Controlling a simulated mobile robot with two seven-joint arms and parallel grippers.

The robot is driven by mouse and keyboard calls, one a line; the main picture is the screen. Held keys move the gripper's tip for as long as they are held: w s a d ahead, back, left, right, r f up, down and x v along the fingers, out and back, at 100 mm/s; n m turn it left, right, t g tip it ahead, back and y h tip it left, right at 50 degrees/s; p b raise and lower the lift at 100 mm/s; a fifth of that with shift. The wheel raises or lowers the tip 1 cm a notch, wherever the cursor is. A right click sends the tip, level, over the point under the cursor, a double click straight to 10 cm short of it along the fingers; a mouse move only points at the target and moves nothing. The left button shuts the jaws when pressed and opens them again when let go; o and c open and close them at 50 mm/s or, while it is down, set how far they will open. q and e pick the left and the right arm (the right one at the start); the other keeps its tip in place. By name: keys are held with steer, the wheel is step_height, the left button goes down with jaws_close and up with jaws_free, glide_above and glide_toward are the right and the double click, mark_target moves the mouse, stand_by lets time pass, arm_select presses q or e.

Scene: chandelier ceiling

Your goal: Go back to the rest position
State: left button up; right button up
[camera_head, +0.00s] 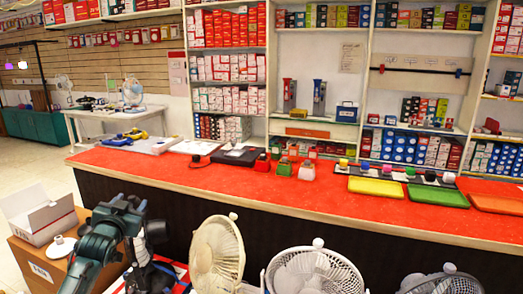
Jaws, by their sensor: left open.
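My left arm comes in at the lower left of the head view, bent, in front of the counter and beside the cardboard boxes. My left gripper (162,273) is low in the picture, close to the bottom edge, and is open. I see nothing held in it. Its fingertips are small, dark and hard to make out against the clutter behind them. My right arm and right gripper do not show.
A cardboard box (40,215) is at left. Open floor (35,165) lies further left.

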arm_select(q)
steer(key=s+d+f+m+g+h, duration=0.1)
steer(key=s+d+f+g+h, duration=0.1)
steer(key=s+d+f, duration=0.7)
steer(key=s+d+f+g+h, duration=0.15)
steer(key=s+d+f, duration=0.25)
steer(key=s+f, duration=0.75)
steer(key=s+d+f+g+h, duration=0.1)
steer(key=s+d+f, duration=0.2)
steer(key=s, duration=0.6)
steer(key=s+d+f+g, duration=0.2)
steer(key=s+d, duration=0.3)
steer(key=s, duration=0.4)
steer(key=shift+s+f+n+h, duration=0.3)
steer(key=shift+s+f+h, duration=0.05)
steer(key=shift+s+f, duration=0.05)
